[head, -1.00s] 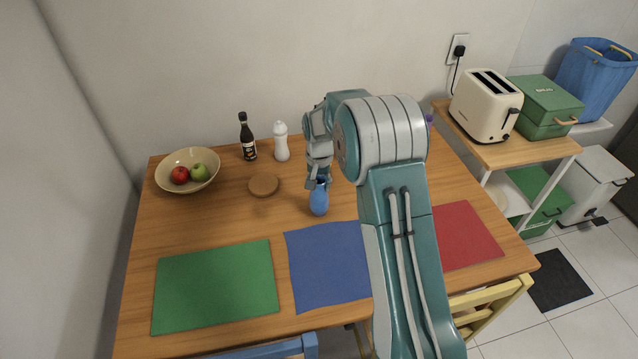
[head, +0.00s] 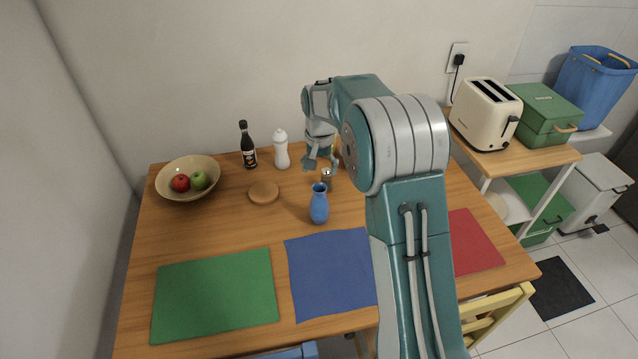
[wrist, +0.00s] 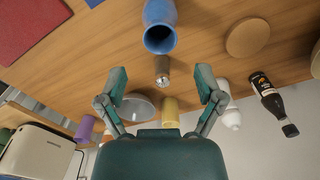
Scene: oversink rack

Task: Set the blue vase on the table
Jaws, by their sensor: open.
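The blue vase (head: 319,206) stands upright on the wooden table (head: 215,225), just behind the blue placemat (head: 325,270). My gripper (head: 321,163) is raised above and behind the vase, apart from it. In the wrist view the two fingers of my gripper (wrist: 161,80) are spread wide with nothing between them in their hold. The vase (wrist: 160,14) shows at the top of the wrist view, with its open mouth toward the camera, beyond the fingertips.
A small shaker (head: 326,178) stands close behind the vase. A white bottle (head: 281,150), dark sauce bottle (head: 247,146), round brown coaster (head: 263,192) and fruit bowl (head: 172,192) are to the left. A yellow cup (wrist: 170,112) and purple cup (wrist: 86,128) show in the wrist view.

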